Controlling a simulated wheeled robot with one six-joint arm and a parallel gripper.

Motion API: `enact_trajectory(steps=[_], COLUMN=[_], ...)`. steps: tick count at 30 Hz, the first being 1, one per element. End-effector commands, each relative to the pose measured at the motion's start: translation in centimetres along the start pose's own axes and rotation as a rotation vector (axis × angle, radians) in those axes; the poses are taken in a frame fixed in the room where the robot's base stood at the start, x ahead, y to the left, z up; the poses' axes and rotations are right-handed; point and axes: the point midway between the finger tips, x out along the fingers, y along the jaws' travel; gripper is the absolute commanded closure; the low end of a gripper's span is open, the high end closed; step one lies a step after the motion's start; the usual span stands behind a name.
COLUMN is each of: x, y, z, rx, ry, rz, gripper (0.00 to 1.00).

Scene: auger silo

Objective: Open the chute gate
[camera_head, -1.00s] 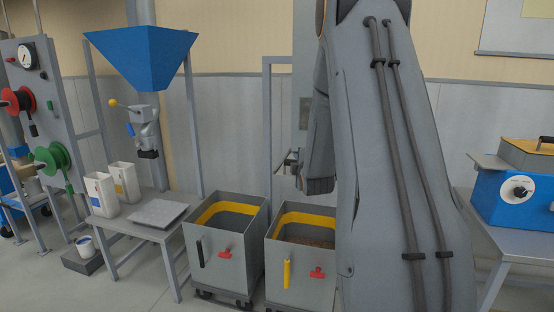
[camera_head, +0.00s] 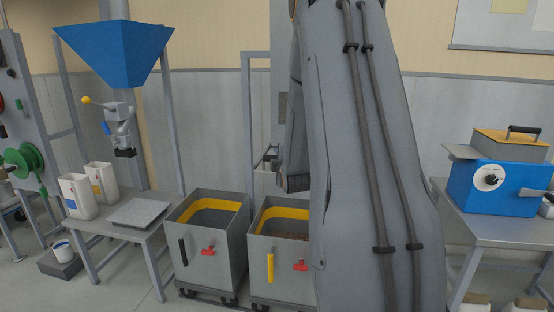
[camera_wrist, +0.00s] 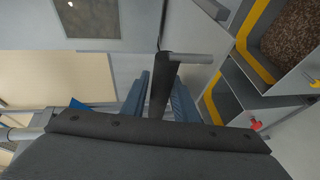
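I cannot pick out the chute gate for certain. In the wrist view a dark bar (camera_wrist: 174,80) with a pale rod (camera_wrist: 188,57) across its far end lies in line with my gripper (camera_wrist: 163,80). The two bluish fingers stand apart on either side of the dark bar, so the gripper looks open; I cannot tell whether they touch it. In the head view my arm hides the gripper. A small metal fitting (camera_head: 267,160) shows at the grey column (camera_head: 282,110), just left of my arm.
Two grey bins (camera_head: 210,250) with yellow bands stand below; the right bin (camera_head: 275,250) holds brown grain and is partly hidden by my arm. A blue hopper (camera_head: 115,55) with a yellow-knobbed valve is at left. A blue machine (camera_head: 485,190) stands on the right table.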

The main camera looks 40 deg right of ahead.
Motion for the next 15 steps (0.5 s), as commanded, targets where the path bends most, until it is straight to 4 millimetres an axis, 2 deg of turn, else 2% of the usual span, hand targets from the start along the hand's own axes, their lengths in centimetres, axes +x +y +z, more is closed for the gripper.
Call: enact_trajectory(steps=[3, 9, 15], x=[-2.0, -4.9, -6.1], y=[0.0, -0.1, -0.1], z=[0.0, 0.1, 0.1], rx=[0.0, 0.0, 0.0], ry=[-0.001, -0.001, -0.001], rz=[0.001, 0.0, 0.0], gripper=[0.73, 0.73, 0.73])
